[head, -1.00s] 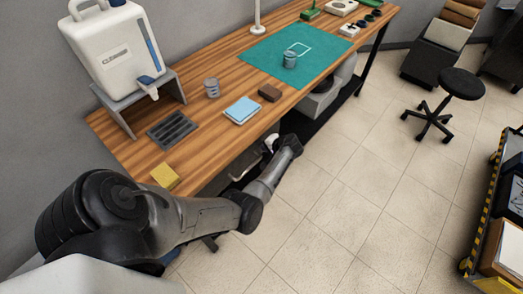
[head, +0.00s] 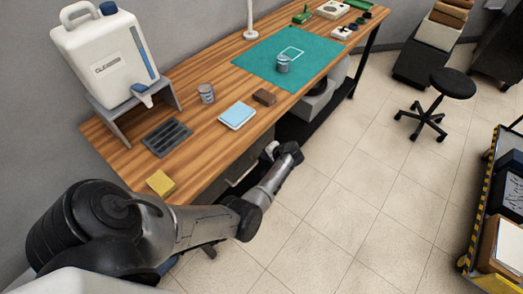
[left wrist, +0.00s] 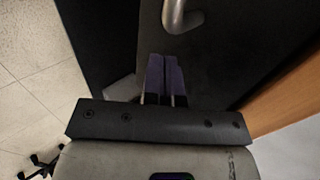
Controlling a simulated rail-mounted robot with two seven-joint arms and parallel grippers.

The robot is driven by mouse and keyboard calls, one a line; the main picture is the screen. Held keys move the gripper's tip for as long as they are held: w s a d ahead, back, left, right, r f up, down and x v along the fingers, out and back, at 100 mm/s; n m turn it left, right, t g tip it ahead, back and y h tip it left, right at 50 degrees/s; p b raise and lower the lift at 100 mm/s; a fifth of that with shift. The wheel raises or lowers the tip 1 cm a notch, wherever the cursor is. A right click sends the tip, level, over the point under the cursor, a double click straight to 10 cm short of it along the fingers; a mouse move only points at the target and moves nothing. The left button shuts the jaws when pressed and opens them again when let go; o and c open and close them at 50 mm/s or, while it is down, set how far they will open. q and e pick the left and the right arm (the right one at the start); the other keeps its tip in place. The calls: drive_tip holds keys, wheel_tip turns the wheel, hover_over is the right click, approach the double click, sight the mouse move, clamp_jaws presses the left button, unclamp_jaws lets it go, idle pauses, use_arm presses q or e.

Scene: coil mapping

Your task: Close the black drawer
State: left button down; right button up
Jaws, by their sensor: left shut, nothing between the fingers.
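The black drawer (left wrist: 225,60) fills much of the left wrist view as a dark flat front with a curved metal handle (left wrist: 180,15) at the top. In the head view the drawer area (head: 240,174) is under the bench's front edge, partly hidden by my left arm. I cannot tell how far out the drawer is. My left gripper (left wrist: 164,60) is shut and empty, its fingertips pointing at the dark front just below the handle. Whether they touch it is unclear. In the head view this gripper (head: 270,150) is small beside the bench front. My right gripper is not in view.
The wooden workbench (head: 205,135) carries a white cleaner jug (head: 105,60), a can (head: 206,93), a yellow sponge (head: 160,182), a blue pad (head: 237,115) and a green mat (head: 255,62). A stool (head: 452,83) and a cart (head: 480,200) stand right; open floor lies between.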

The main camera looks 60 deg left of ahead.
use_arm(q)
drive_tip(key=p+v, duration=0.2)
drive_tip(key=v, duration=0.9)
drive_tip(key=shift+d+f, duration=0.2)
drive_tip(key=shift+f, duration=0.05)
drive_tip(key=shift+w, duration=0.1)
